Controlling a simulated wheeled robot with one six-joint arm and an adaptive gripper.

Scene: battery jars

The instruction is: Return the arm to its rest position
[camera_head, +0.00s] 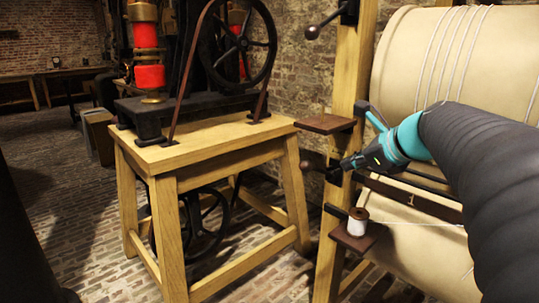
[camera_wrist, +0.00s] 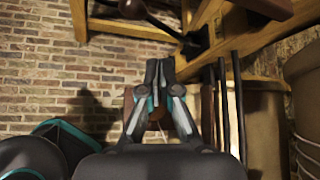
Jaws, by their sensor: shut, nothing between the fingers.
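My gripper (camera_head: 338,168) is in front of the upright wooden post, between an upper and a lower small brown shelf. Its fingers look dark and small in the head view, with my teal wrist and dark-sleeved arm behind it at the right. In the wrist view my gripper (camera_wrist: 159,72) has its fingertips together with nothing between them. A brown thing partly shows behind the fingers there; I cannot tell what it is.
The post (camera_head: 352,75) bears the upper shelf (camera_head: 325,123). A white thread spool (camera_head: 358,222) stands on the lower shelf (camera_head: 352,240). A large cream drum (camera_head: 410,70) is at the right. A wooden stand (camera_head: 165,225) with a machine is at the left.

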